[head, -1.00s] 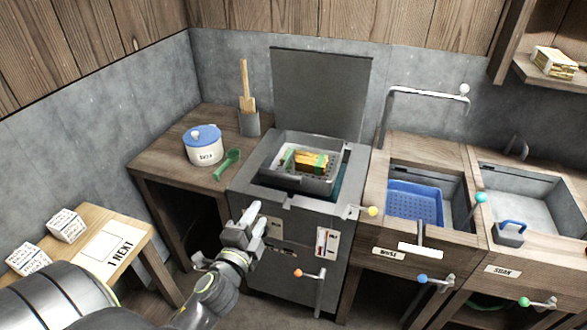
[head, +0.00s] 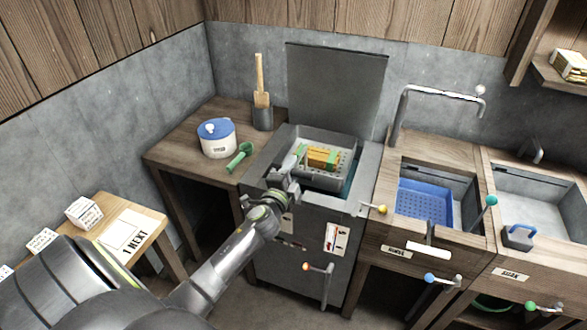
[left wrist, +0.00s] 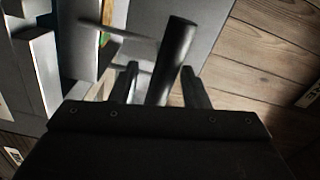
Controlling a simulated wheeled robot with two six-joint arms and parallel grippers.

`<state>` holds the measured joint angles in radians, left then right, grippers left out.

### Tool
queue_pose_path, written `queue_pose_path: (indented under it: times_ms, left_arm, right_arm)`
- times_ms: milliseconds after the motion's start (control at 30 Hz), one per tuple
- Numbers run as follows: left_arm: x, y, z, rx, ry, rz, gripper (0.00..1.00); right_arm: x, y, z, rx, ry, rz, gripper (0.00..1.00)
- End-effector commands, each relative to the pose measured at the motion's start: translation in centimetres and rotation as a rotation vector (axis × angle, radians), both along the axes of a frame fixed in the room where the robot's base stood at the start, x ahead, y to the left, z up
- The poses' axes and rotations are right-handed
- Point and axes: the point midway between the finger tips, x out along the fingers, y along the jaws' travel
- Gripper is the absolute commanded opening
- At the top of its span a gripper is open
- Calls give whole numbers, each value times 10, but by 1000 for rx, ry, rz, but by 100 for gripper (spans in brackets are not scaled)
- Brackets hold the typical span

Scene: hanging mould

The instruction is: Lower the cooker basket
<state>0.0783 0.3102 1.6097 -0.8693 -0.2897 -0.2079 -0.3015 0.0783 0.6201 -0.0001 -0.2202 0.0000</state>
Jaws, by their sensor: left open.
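The cooker (head: 302,262) is a grey metal box with its lid (head: 338,90) standing up behind it. The grey perforated cooker basket (head: 347,167) sits at the cooker's top opening, holding a wooden block with green parts (head: 322,157). My left gripper (head: 292,172) is over the cooker's front rim, at the basket's front left corner. In the left wrist view my open left gripper (left wrist: 160,78) has a dark round bar (left wrist: 176,50) between its two fingers, apparently not clamped. The gripper and arm hide part of the cooker's front. My right gripper is out of view.
A white jar with a blue lid (head: 217,138) and a green scoop (head: 240,155) are on the left wooden counter (head: 180,150). A blue basket (head: 424,203) sits in the sink to the right. A yellow-knobbed lever (head: 379,209) sticks out at the cooker's right.

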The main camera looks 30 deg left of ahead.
Motion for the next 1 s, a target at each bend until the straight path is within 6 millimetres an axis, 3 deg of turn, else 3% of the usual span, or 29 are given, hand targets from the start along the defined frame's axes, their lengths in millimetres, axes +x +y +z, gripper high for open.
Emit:
queue_pose_path:
  times_ms: [433, 733, 1000]
  left_arm:
    - [9, 2, 0, 1, 0, 0, 42]
    - [9, 2, 0, 0, 0, 0, 2]
    - [9, 2, -1, -1, 1, 0, 0]
  right_arm:
    - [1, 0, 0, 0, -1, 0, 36]
    - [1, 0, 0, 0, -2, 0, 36]
    - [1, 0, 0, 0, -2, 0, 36]
